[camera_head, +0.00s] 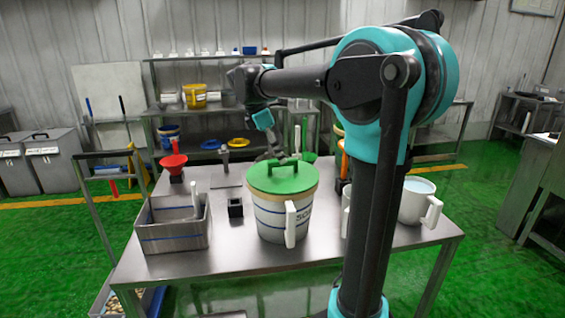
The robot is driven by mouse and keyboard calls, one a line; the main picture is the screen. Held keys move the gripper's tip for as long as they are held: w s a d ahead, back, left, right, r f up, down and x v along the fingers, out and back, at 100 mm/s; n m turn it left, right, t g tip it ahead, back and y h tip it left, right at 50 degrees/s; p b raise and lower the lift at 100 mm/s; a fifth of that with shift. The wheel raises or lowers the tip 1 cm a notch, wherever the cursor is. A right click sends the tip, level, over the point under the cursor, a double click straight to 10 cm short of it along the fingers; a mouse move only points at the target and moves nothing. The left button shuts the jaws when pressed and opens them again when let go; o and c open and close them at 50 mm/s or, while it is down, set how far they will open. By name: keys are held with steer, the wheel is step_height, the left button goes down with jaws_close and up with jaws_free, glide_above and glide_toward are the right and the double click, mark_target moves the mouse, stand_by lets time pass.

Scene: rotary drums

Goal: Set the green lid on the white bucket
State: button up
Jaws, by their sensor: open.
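The green lid (262,182) with its raised handle lies on top of the white bucket (270,218), level as far as I can see. The bucket stands upright on the metal table, with a tan rim, blue lines and a white handle at its front right. My gripper (277,158) is open just above and behind the lid's handle. It is small and dark in the picture, and I cannot tell whether its fingers touch the handle.
A grey bin (172,236) stands at the table's left, with a small black holder (235,208) beside it. A red funnel (173,162) is behind. A white jug (416,203) stands at the right, past my arm. The metal table (210,262) is clear along its front edge.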

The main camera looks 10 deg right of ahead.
steer(key=v, duration=0.7)
steer(key=shift+a+r, duration=0.1)
steer(key=shift+r, duration=0.2)
